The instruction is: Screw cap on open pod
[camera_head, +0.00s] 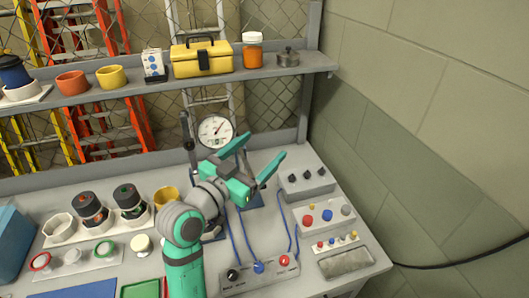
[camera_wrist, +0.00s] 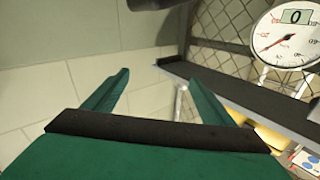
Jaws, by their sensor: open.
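Two dark cylindrical pods, one with red marks (camera_head: 92,207) and one with green marks (camera_head: 130,197), stand upright in white holders at the left of the bench in the head view. A white holder (camera_head: 60,228) beside them looks empty. In front, a pale rack holds a red-ringed round piece (camera_head: 40,261), a white piece (camera_head: 72,257) and a green-ringed piece (camera_head: 105,248). Which pod is open, and which piece is the cap, I cannot tell. My gripper (camera_head: 262,150) is open and empty, raised over the bench right of the pods. Its green fingers show in the wrist view (camera_wrist: 160,75).
A dial gauge (camera_head: 215,131) stands behind my gripper and shows in the wrist view (camera_wrist: 287,35). Button boxes (camera_head: 322,215) and a cabled control panel (camera_head: 258,273) fill the bench's right side. A yellow cup (camera_head: 166,197) sits near my arm. A loaded shelf (camera_head: 150,85) runs above.

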